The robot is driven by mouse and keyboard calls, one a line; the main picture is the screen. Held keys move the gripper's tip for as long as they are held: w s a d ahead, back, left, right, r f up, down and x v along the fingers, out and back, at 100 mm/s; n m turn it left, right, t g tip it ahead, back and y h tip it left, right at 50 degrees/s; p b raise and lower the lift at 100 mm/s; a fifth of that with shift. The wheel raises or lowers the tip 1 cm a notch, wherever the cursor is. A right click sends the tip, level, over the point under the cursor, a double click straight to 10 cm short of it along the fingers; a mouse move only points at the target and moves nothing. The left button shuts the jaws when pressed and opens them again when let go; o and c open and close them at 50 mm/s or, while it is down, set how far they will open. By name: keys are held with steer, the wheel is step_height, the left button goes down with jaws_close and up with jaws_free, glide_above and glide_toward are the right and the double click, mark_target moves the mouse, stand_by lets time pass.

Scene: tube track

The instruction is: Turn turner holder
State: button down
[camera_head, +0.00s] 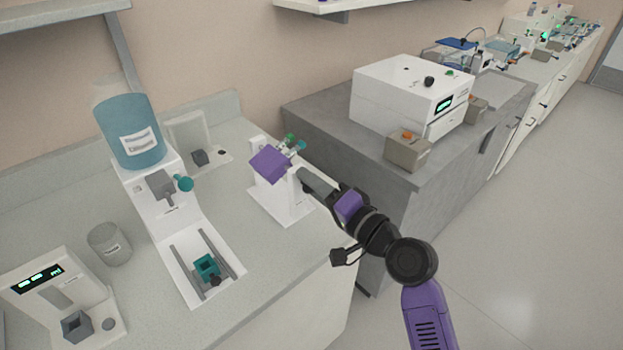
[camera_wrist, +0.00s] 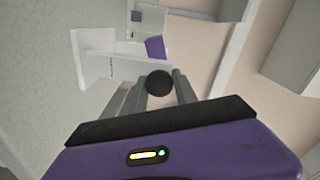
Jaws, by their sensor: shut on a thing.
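The turner is a white stand (camera_head: 283,203) on the light counter, with a purple holder (camera_head: 268,163) tilted at its top. Small green and grey pieces show at the holder's upper right. My gripper (camera_head: 308,180) reaches the stand's right side from the right. In the wrist view, the fingers of my gripper (camera_wrist: 159,90) are on either side of a round black knob (camera_wrist: 159,82) and shut on it. The purple holder (camera_wrist: 155,47) and the white stand (camera_wrist: 92,60) show just beyond the knob. My fingers hide the knob in the head view.
Left of the turner stand a dispenser with a blue bottle (camera_head: 131,132), a grey cup (camera_head: 109,244) and a white device with a display (camera_head: 50,292). A grey bench (camera_head: 325,120) with a white machine (camera_head: 410,95) and a grey box (camera_head: 407,152) lies right of my gripper.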

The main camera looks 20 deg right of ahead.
steer(key=shift+d+m+p, duration=0.1)
steer(key=shift+m+p, duration=1.25)
steer(key=shift+m, duration=0.65)
steer(key=shift+f+m+p, duration=0.1)
steer(key=shift+m+p, duration=1.4)
steer(key=shift+m, duration=0.7)
steer(key=shift+m+p, duration=1.65)
steer(key=shift+m, duration=0.75)
steer(key=shift+f+m+p, duration=0.15)
steer(key=shift+m+p, duration=0.55)
steer(key=shift+m, duration=0.3)
steer(key=shift+f+m+p, duration=0.1)
steer(key=shift+m+p, duration=0.25)
steer(key=shift+m, duration=0.35)
steer(key=c, duration=1)
jaws_free()
